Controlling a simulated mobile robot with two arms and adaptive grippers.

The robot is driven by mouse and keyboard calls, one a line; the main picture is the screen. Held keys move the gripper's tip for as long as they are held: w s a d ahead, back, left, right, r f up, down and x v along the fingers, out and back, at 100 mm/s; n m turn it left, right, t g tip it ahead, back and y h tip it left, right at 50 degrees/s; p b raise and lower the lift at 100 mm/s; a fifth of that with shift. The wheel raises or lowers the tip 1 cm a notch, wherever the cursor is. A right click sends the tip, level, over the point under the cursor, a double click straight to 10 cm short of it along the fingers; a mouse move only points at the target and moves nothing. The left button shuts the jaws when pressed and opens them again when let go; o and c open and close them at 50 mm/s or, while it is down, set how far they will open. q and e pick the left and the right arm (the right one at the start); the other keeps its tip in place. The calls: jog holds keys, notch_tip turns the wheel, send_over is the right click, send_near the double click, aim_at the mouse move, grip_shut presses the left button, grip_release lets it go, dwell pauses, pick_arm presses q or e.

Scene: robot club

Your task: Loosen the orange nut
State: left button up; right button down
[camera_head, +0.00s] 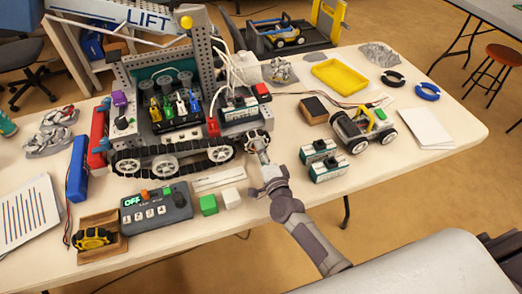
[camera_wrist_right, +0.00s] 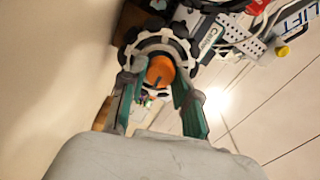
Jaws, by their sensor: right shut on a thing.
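The orange nut (camera_wrist_right: 158,70) sits at the middle of a dark, toothed wheel (camera_wrist_right: 150,43) in the right wrist view. The wheel also shows in the head view (camera_head: 256,136) at the front right of the tracked robot (camera_head: 170,155). My right gripper (camera_wrist_right: 156,78) has one green-sided finger on each side of the nut and is shut on it. In the head view my right gripper (camera_head: 264,158) reaches in from the front right, up against the wheel. The nut itself is hidden there. My left gripper is not in view.
A control box (camera_head: 157,207) reading OFF, a green block (camera_head: 208,205) and a white block (camera_head: 231,198) lie left of my right arm. Two battery-like boxes (camera_head: 326,166) and a small wheeled car (camera_head: 362,130) stand to its right. The table's front edge is close below.

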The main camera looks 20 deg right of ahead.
dwell(0.4)
jog(key=c, duration=0.8)
grip_release()
jog(key=s, duration=1.2)
jog(key=shift+d, duration=0.15)
